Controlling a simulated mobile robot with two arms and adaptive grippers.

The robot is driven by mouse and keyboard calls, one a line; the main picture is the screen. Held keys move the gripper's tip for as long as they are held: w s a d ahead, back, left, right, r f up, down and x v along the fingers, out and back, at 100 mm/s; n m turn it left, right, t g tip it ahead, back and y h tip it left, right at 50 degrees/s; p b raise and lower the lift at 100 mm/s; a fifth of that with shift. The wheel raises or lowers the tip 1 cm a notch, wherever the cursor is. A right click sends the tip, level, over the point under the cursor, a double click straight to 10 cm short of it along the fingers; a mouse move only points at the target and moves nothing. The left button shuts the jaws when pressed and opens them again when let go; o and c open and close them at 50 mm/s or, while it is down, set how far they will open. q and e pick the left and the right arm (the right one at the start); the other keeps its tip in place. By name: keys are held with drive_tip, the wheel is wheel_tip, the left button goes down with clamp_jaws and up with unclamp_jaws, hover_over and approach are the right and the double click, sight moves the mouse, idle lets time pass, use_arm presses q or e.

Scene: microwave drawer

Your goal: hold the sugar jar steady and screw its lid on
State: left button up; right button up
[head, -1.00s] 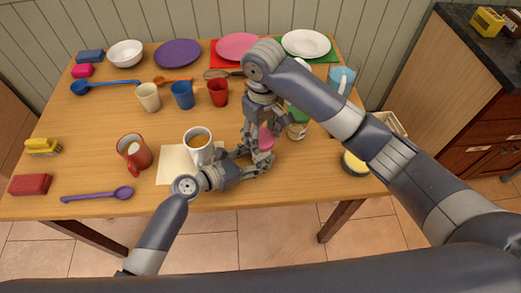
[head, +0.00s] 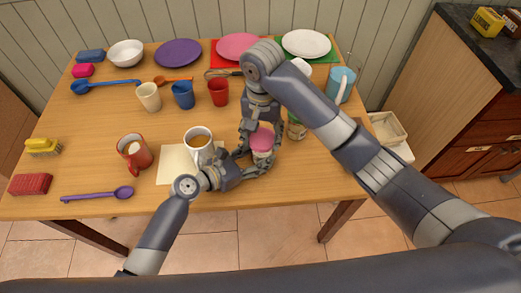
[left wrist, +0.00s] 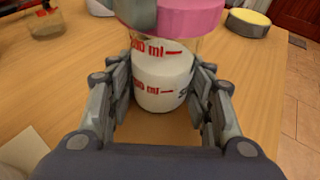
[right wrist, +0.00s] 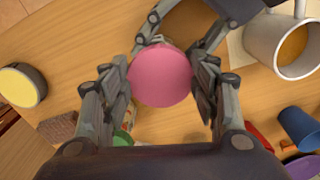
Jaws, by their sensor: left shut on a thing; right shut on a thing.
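The sugar jar (left wrist: 162,82) is clear with red volume marks and white contents. It stands upright on the table. My left gripper (head: 262,167) is shut around the jar's body from the side, and its fingers flank the jar in the left wrist view (left wrist: 162,100). The pink lid (head: 262,139) sits at the jar's mouth. My right gripper (right wrist: 161,80) comes from above and is shut on the lid's rim, with the round pink top (right wrist: 160,76) between its fingers. Whether the threads are engaged is hidden.
A white mug of brown drink (head: 198,142) stands close left of the jar on a paper sheet (head: 172,167). A glass jar (head: 296,127) stands just right. A red-brown mug (head: 134,152) and purple spoon (head: 100,194) are farther left. The table's front edge is near.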

drive_tip(key=m, duration=0.6)
drive_tip(key=shift+s+d+f, duration=0.15)
drive_tip(key=shift+s+f, duration=0.15)
drive_tip(key=shift+f, duration=0.05)
drive_tip(key=o, duration=1.1)
drive_tip(key=shift+c, duration=0.2)
drive_tip(key=shift+w+d, duration=0.1)
drive_tip(key=shift+w+r, duration=0.1)
drive_tip(key=shift+r, duration=0.05)
